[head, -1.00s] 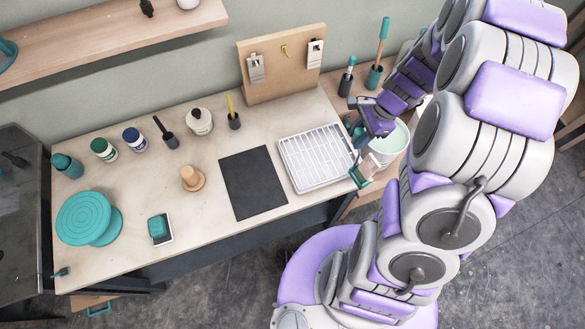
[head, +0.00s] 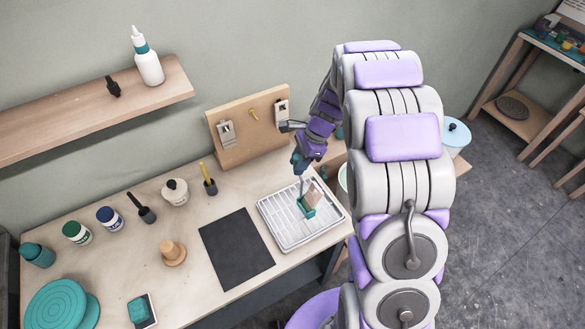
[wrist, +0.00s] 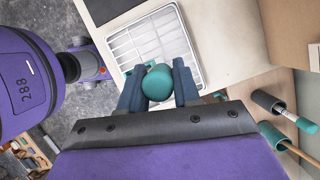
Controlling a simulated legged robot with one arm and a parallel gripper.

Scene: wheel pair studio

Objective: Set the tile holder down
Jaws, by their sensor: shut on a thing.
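The tile holder (head: 308,206) is teal and carries a brownish-pink tile. In the head view it is over the right part of the white slatted tray (head: 268,212); I cannot tell whether it touches the slats. My gripper (head: 301,170) is above it, pointing down, shut on the holder's upper part. In the wrist view the holder's round teal top (wrist: 157,82) sits between the two dark blue fingers of my gripper (wrist: 158,90), with the white tray (wrist: 150,40) beyond.
A dark mat (head: 236,249) lies left of the tray. A wooden board with clips (head: 247,130) stands behind. A wooden stamp (head: 172,252), bottles and a teal turntable (head: 62,306) are farther left. A bucket (head: 343,178) is partly hidden behind my arm.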

